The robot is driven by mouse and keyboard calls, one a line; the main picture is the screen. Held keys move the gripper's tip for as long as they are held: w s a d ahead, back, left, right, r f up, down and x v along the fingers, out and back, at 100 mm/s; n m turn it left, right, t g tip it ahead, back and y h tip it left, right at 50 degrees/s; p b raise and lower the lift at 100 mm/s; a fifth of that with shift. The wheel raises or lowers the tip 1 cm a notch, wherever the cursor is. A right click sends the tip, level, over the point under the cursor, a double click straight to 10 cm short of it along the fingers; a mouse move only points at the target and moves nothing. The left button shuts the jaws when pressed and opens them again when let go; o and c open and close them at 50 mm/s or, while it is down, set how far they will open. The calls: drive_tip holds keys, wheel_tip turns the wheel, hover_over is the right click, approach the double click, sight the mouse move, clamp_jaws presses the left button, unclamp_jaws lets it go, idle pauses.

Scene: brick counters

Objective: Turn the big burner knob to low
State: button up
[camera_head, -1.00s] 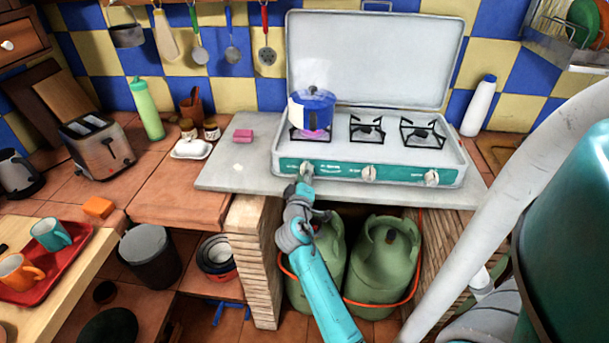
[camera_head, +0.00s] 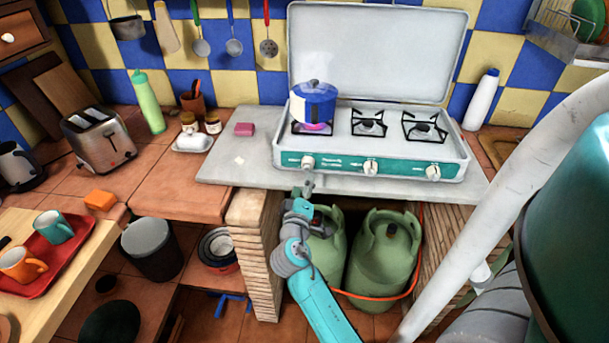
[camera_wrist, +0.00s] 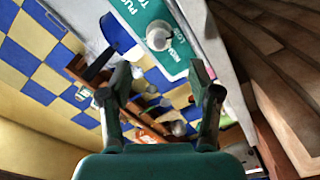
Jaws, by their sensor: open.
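The stove (camera_head: 290,168) has a teal front panel with a left knob (camera_head: 308,162), a middle knob (camera_head: 370,168) and a right knob (camera_head: 433,171). A blue and white pot (camera_head: 315,103) stands over the left burner, which glows pink. My gripper (camera_head: 307,185) is just below and in front of the left knob, apart from it. In the wrist view my gripper (camera_wrist: 163,82) is open, with nothing between its fingers. A pale round knob (camera_wrist: 158,37) on the teal panel shows beyond the fingers, beside lettering that seems to read "LOW". The knob's exact setting is hard to tell.
The stove stands on a grey slab (camera_head: 235,175) held by brick pillars (camera_head: 256,250). Green gas bottles (camera_head: 383,255) with an orange hose stand beneath, close behind my arm. A pink block (camera_head: 244,129) lies left of the stove. The space before the panel is free.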

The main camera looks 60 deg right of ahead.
drive_tip(key=shift+v, duration=2.05)
